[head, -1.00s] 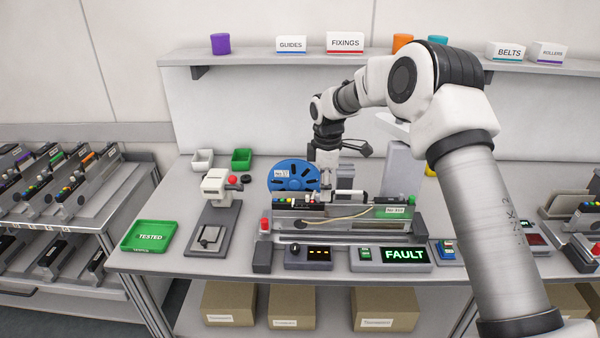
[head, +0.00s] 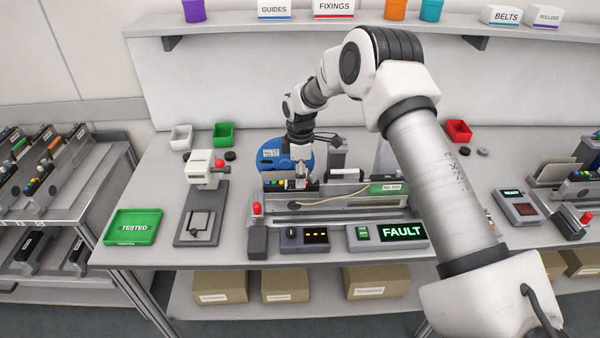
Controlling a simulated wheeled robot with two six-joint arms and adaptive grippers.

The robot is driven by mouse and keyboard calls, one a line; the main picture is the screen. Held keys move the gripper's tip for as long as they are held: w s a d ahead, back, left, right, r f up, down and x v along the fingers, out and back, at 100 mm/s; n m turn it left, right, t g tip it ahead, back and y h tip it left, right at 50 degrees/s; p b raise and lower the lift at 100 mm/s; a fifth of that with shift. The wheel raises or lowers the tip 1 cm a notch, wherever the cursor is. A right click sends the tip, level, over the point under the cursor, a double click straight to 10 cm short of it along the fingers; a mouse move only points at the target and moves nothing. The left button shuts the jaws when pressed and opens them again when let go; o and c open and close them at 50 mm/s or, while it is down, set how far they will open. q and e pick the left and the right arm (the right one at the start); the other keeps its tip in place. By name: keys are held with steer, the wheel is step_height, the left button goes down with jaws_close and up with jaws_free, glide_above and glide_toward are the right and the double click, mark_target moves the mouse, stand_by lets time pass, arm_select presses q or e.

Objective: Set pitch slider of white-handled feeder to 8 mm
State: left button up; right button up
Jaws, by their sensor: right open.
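The feeder (head: 330,196) sits lengthwise in the bench fixture, a long grey body with a blue reel (head: 271,157) behind its left part. A white bar that looks like its handle (head: 345,175) lies along the top. Small coloured knobs (head: 280,186) show at its left end. My right gripper (head: 301,183) points down at the feeder's top, just right of these knobs and left of the white bar. Its jaws are open, but small in view. I cannot tell whether they touch the feeder. The pitch slider and its scale cannot be made out. My left gripper is out of view.
A display (head: 402,231) reads FAULT in front of the feeder. A red-topped post (head: 257,229) stands at its left front. Left are a lever press (head: 203,205) and a green TESTED tray (head: 133,227). A shelf (head: 400,28) runs behind. My right arm hides bench on the right.

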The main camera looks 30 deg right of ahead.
mark_target(288, 182)
steer(key=shift+s+r, duration=0.3)
steer(key=shift+s, duration=0.1)
jaws_close()
steer(key=shift+w+f, duration=0.1)
steer(key=shift+w, duration=0.05)
steer(key=shift+w+a, duration=0.2)
steer(key=shift+a, duration=0.05)
steer(key=shift+w+a+b, duration=0.15)
steer(key=shift+w+a, duration=0.2)
steer(key=shift+a, duration=0.25)
steer(key=shift+w+a+b, duration=0.15)
steer(key=shift+w+a, duration=0.15)
steer(key=shift+a, duration=0.3)
steer(key=shift+c, duration=1.5)
jaws_free()
steer(key=o, duration=0.3)
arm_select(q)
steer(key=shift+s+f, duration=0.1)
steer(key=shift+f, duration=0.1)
arm_select(e)
steer(key=shift+w, duration=0.2)
